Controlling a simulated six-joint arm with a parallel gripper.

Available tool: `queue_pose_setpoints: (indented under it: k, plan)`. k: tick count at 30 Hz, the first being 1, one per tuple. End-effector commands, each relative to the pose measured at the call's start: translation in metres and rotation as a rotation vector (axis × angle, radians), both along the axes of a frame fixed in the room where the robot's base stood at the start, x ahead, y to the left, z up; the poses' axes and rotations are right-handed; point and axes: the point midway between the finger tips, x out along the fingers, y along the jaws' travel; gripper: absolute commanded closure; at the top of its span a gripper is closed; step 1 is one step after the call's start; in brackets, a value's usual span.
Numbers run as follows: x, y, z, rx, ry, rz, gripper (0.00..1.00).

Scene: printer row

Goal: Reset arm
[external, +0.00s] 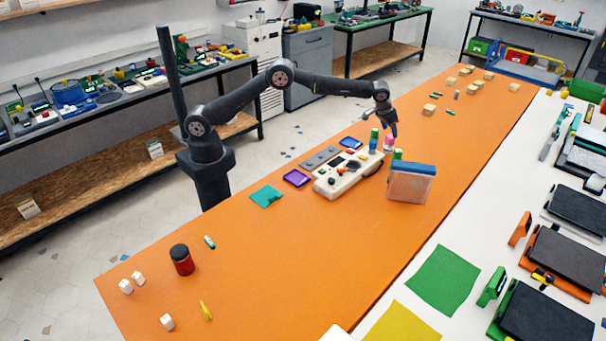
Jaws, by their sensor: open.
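My gripper (391,130) hangs at the end of my outstretched arm, pointing down above the orange table (300,260). It is open, and nothing shows between its fingers. It is just above and behind a pink-topped bottle (388,144); I cannot tell whether they touch. A green bottle (373,138) stands to the left of it, by the far end of a white control box (345,178).
A clear bin with a blue top (411,184) stands right of the control box. Purple (297,178) and teal (266,196) pieces lie left of it. A red jar (181,262) and white cubes (138,278) are at front left. Wooden blocks (464,73) lie at the back. The front middle is clear.

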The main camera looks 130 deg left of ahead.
Motion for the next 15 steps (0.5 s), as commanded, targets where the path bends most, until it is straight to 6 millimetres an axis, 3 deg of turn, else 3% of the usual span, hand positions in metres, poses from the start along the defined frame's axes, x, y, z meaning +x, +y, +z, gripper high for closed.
queue_pose_setpoints:
  k: [5,15]
  plan:
    - [0.008,-0.028,0.019,0.0,0.0,0.001,0.39]
    - [-0.052,0.014,0.001,-0.002,0.002,0.137,0.39]
